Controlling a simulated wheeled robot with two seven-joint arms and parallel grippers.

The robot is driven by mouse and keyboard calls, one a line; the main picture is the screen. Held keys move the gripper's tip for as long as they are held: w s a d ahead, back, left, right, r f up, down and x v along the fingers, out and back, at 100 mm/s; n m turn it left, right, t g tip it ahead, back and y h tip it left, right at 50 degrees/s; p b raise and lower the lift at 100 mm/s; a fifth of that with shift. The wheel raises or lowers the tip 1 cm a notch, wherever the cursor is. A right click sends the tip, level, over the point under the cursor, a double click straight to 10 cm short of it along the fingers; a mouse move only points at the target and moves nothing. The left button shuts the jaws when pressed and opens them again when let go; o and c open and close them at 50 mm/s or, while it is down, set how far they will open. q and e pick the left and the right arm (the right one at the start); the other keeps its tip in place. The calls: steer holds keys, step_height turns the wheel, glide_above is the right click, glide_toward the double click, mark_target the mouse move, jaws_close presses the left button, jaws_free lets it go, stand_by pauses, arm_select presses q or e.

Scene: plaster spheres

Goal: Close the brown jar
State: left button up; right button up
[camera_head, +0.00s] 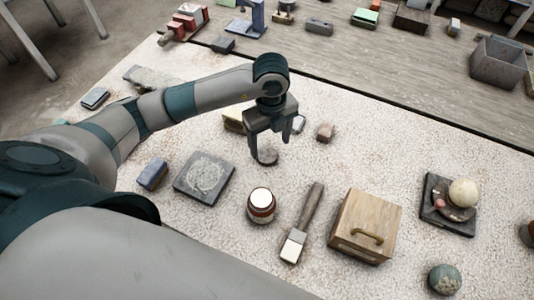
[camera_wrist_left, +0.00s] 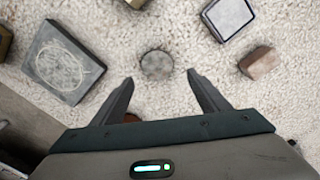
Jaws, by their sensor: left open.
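The brown jar (camera_head: 261,207) stands upright on the pale speckled table in the head view, with a pale round top and no lid on it. A flat round grey disc, which looks like the lid (camera_head: 267,156), lies on the table behind the jar; it also shows in the left wrist view (camera_wrist_left: 156,65). My left gripper (camera_head: 272,146) is open and empty, pointing down over the disc. In the left wrist view its fingers (camera_wrist_left: 159,77) are spread, with the disc between and just beyond the tips. My right gripper is not in view.
A dark square slab (camera_head: 204,177) and a blue block (camera_head: 152,174) lie left of the jar. A brush (camera_head: 302,225), a wooden box (camera_head: 364,227) and a dark tray with a ball (camera_head: 434,219) are to the right. A reddish cube (camera_head: 325,132) lies near the gripper.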

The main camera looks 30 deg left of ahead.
mark_target(268, 156)
arm_select(q)
steer(key=f+p, duration=0.2)
steer(key=f, duration=0.1)
steer(key=shift+s+a+f, duration=0.1)
steer(key=shift+a+f, duration=0.15)
steer(key=shift+a, duration=0.1)
steer(key=shift+f, duration=0.7)
steer(key=c, duration=1.1)
